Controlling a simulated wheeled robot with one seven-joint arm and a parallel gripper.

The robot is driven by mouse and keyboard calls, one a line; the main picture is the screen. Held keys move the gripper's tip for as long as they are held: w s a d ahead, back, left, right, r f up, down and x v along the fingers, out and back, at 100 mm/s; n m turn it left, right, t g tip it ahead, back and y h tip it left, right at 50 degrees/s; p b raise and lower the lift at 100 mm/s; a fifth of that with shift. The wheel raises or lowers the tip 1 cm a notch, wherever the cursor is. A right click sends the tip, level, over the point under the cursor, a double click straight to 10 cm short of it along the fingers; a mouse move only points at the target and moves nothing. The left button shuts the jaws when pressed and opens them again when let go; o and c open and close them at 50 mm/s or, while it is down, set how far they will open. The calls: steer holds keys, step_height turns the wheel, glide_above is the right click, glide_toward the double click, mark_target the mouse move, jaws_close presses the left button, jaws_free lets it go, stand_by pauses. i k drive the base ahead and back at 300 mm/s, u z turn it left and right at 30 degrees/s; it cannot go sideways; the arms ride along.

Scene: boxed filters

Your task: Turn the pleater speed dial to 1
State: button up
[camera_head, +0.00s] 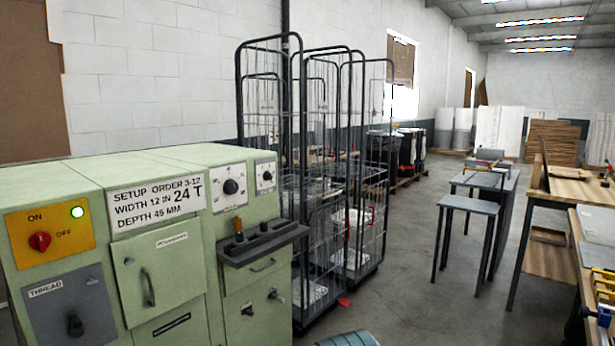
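A pale green machine (150,175) fills the left side of the view. Two white dial plates sit on its upper right front. The nearer, larger dial (231,187) has a black knob, and the smaller dial (267,176) is to its right. Their labels and numbers are too small to read, so I cannot tell which is the pleater speed dial or where either points. My gripper is not in view.
A red on/off switch (40,241) on a yellow plate has a lit green lamp (78,212). A dark shelf (263,243) juts out below the dials. Wire roll cages (340,230) stand close right of the machine. Bare floor (425,290) lies between them and the benches.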

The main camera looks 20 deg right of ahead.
mark_target(266, 176)
steer(key=z, duration=0.3)
steer(key=i, duration=2.6)
steer(key=u, duration=0.15)
